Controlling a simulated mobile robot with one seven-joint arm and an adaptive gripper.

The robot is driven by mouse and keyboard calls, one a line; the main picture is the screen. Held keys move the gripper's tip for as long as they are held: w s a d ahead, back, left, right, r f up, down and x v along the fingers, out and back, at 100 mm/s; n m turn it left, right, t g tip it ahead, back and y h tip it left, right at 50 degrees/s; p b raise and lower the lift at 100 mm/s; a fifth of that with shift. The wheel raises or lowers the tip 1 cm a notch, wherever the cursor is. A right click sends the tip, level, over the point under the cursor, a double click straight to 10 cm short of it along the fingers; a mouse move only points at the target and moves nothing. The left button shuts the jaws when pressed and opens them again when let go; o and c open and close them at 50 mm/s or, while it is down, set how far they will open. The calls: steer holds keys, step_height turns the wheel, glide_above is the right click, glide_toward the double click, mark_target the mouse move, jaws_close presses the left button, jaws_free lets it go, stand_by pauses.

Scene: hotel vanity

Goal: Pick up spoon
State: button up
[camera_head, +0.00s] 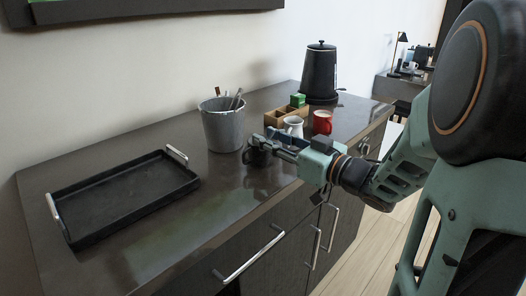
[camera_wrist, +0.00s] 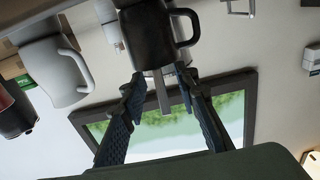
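A black mug (camera_head: 257,155) stands on the dark counter, right of the grey bucket. In the wrist view, which looks upside down, the black mug (camera_wrist: 147,38) is at the top centre. A thin grey strip (camera_wrist: 162,95), apparently the spoon's handle, sticks out past the mug's rim. My gripper (camera_wrist: 159,78) is open, with one finger on each side of this strip and the fingertips near the rim. I cannot see clear contact. In the head view my gripper (camera_head: 278,142) is at the mug and the spoon cannot be made out.
A grey bucket (camera_head: 223,130) with several utensils stands left of the mug. A black tray (camera_head: 120,197) lies left; the front counter is clear.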

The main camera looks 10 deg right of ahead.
steer(key=shift+c, duration=0.5)
jaws_close()
steer(key=shift+r, duration=0.1)
